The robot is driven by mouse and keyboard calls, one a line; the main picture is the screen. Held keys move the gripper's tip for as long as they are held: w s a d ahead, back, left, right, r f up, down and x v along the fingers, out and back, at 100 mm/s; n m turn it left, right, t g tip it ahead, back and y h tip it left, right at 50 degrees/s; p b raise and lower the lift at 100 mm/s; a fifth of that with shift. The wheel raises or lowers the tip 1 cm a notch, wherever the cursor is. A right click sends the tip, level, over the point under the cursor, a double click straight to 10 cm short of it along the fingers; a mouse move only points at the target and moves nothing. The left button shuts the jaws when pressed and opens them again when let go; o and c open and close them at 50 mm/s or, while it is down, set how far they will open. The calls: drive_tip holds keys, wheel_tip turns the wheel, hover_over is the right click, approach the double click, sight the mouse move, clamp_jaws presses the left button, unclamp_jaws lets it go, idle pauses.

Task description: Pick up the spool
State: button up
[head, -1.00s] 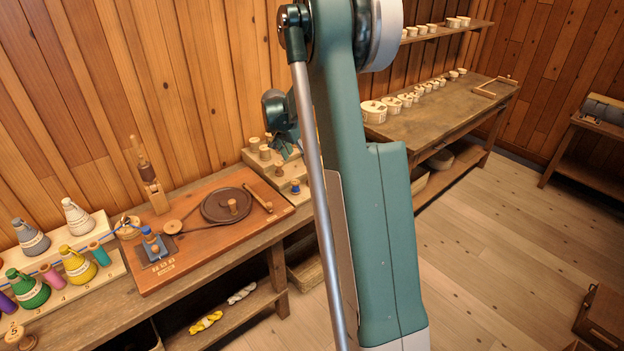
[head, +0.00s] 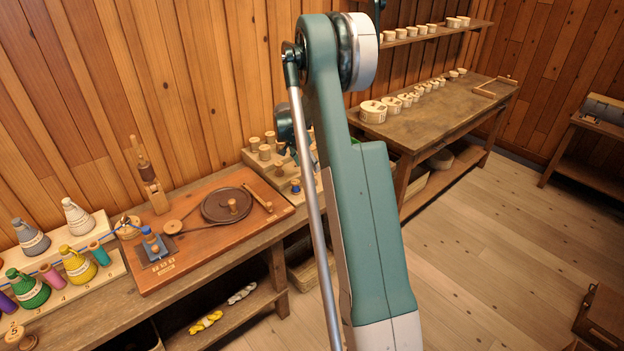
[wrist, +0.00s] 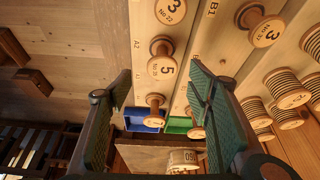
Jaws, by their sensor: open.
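In the wrist view several turned wooden spools sit on a light, stepped wooden rack (wrist: 205,38). A spool labelled 5 (wrist: 162,67) shows between the fingertips of my open gripper (wrist: 160,75). Another spool (wrist: 155,112) shows below it, also between the fingers. Spools labelled 3 are at the top (wrist: 170,10) and upper right (wrist: 266,32). My fingers hold nothing; I cannot tell how far they are from the spools. Which spool the task means is not clear. In the head view my arm hides the gripper and part of the rack (head: 286,172).
Wound spools (wrist: 288,88) crowd the right of the wrist view. A blue bin (wrist: 138,121) and a green bin (wrist: 178,125) lie below the rack. In the head view, a board with a round dark plate (head: 228,204) stands left of the rack; open floor (head: 490,220) lies to the right.

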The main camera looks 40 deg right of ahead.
sight(311, 172)
drive_tip(key=shift+x, duration=1.25)
drive_tip(key=shift+b+x, duration=0.35)
drive_tip(key=shift+x, duration=2.2)
drive_tip(key=shift+w+a, duration=0.1)
drive_tip(key=shift+w, duration=0.05)
drive_tip(key=c, duration=1)
